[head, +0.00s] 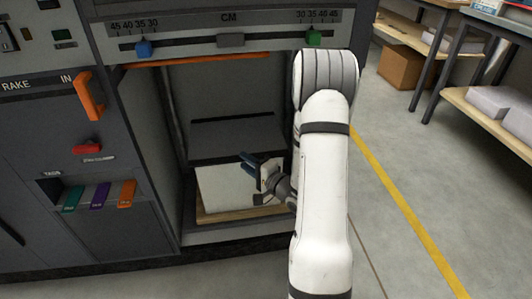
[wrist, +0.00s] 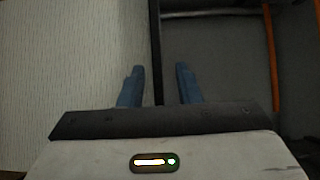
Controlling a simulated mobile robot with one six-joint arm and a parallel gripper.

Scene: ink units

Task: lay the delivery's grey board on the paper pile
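A pale, finely lined surface (wrist: 70,70) fills the left there.
An orange bar (head: 200,60) crosses the top of the bay, under a panel with a blue slider (head: 143,48) and a green slider (head: 314,38). An orange handle (head: 88,96) sticks out at the left. Shelves stand at the right beyond clear floor (head: 440,190) with a yellow line.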

